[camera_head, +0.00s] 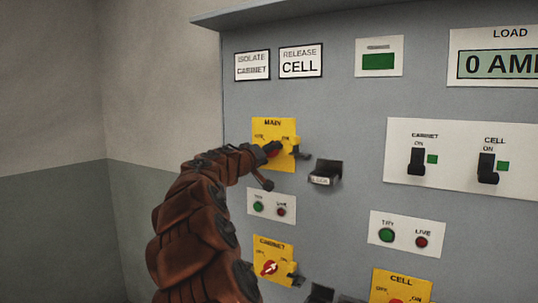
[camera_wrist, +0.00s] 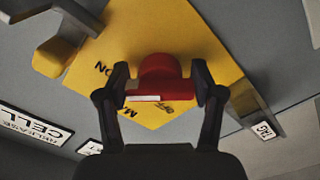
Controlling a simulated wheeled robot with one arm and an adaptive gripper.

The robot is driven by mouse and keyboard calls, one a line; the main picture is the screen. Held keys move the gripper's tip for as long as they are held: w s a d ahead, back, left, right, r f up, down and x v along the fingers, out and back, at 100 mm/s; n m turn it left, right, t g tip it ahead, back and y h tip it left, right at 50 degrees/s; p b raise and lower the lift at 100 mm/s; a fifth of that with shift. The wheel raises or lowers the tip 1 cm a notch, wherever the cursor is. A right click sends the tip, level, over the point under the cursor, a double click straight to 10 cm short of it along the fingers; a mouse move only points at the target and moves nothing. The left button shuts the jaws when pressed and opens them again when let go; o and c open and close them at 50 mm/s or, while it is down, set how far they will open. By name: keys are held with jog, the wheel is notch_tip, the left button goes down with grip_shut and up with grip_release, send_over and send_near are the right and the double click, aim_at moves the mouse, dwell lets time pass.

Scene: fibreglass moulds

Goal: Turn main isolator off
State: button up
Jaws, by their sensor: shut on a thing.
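The main isolator is a yellow plate (camera_head: 288,130) marked MAIN, on the grey panel in the head view. Its red rotary handle (camera_head: 273,154) is mostly hidden behind my gripper (camera_head: 267,149). In the wrist view the red handle (camera_wrist: 160,72) stands out from the yellow plate (camera_wrist: 205,50), with a white line on its bar. My gripper (camera_wrist: 160,88) is shut on the handle, one finger at each end of the bar. The ON and OFF words show on the plate, but I cannot tell which the white line points to.
A black bracket (camera_head: 325,173) juts out right of the main plate. Below are the TRY/LIVE plate (camera_head: 271,205) and the yellow CABINET isolator (camera_head: 274,247). ON switches (camera_head: 416,162) sit at right. A ledge (camera_head: 290,14) overhangs the panel top. Free space lies left of the panel.

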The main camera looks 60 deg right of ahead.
jog(key=shift+n, duration=0.4)
jog(key=n, duration=0.4)
jog(key=shift+s+r, duration=0.1)
jog(key=shift+r, duration=0.1)
jog(key=n, duration=0.1)
jog(key=n+p, duration=0.1)
jog(key=n, duration=0.1)
jog(key=n+p, duration=0.1)
jog(key=shift+r+n, duration=0.25)
jog(key=shift+n, duration=0.05)
jog(key=n+p, duration=0.3)
jog(key=n, duration=0.2)
jog(key=shift+r+p, duration=0.2)
jog(key=shift+p, duration=0.2)
jog(key=shift+f+n+p, duration=0.1)
jog(key=shift+n+p, duration=1.05)
jog(key=shift+n, duration=0.45)
jog(key=shift+f, duration=0.1)
jog(key=o, duration=1.2)
jog(key=shift+c, duration=0.2)
